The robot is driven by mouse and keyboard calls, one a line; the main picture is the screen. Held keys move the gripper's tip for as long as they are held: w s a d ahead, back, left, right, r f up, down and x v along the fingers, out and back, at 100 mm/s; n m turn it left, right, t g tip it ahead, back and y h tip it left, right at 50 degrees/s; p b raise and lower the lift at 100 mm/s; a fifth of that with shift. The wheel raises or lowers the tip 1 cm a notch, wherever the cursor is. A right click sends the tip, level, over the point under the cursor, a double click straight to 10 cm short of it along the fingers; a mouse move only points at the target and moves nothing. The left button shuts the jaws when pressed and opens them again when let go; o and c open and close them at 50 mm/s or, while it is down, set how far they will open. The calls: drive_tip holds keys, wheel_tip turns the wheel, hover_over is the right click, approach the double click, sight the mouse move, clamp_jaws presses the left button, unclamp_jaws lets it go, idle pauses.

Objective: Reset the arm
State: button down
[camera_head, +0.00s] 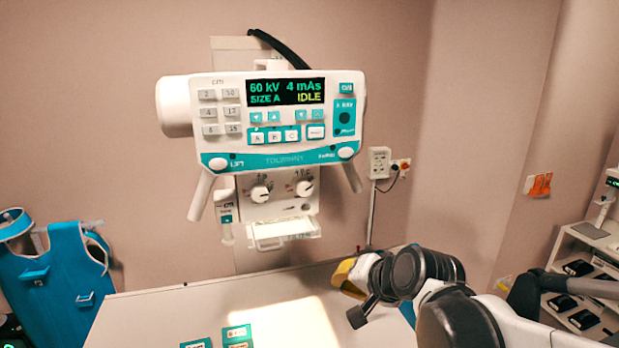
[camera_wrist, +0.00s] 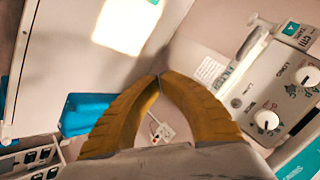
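My arm reaches in from the right in the head view, above the right end of the pale table (camera_head: 290,315). My gripper (camera_head: 345,275) has yellow fingers and is partly hidden by its dark wrist parts. In the wrist view the two curved yellow fingers of my gripper (camera_wrist: 158,76) meet at their tips. The gap between their lower parts holds nothing; a wall socket shows through it in the background. The gripper appears clear of the table and of the wall-side X-ray unit.
The X-ray unit (camera_head: 275,115) with its IDLE screen hangs over the table. A wall socket (camera_head: 380,163) is behind my gripper. Teal cards (camera_head: 237,335) lie at the table's front. A blue apron (camera_head: 60,275) hangs left; a shelf (camera_head: 590,255) stands right.

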drive_tip(key=s+d+f+n+h+b, duration=0.1)
drive_tip(key=s+d+f+b, duration=0.3)
drive_tip(key=s+f+b, duration=0.2)
drive_tip(key=s+d+f+n+g+h+b, duration=0.1)
drive_tip(key=s+d+f+b, duration=0.3)
drive_tip(key=f, duration=0.6)
drive_tip(key=s+d+f+n+h+b, duration=0.2)
drive_tip(key=s+d+f+n+b, duration=0.1)
drive_tip(key=s+f+b, duration=0.5)
drive_tip(key=shift+d+g, duration=0.4)
drive_tip(key=shift+d, duration=0.1)
